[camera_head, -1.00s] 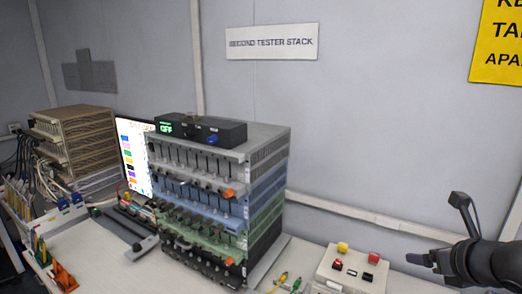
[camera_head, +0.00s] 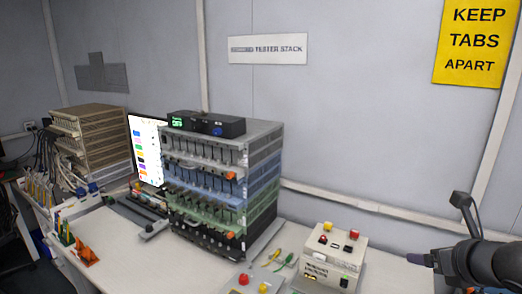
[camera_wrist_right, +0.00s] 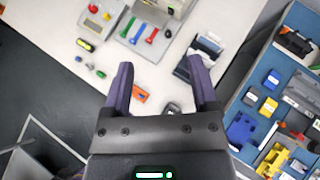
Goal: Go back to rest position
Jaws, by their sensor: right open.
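My right gripper (camera_head: 440,229) is at the right edge of the head view, its two dark fingers spread apart with nothing between them. It is in front of the wall, to the right of a white box with buttons (camera_head: 332,262). In the right wrist view the gripper (camera_wrist_right: 160,72) shows two purplish fingers wide apart, with the white bench top (camera_wrist_right: 150,75) and a small orange piece (camera_wrist_right: 140,95) beyond them. No contact with anything shows. My left gripper is in neither view.
A tester stack (camera_head: 222,185) with grey, blue and green tiers stands on the bench beside a screen (camera_head: 146,150). A brown stack (camera_head: 95,140) with cables is at the left.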

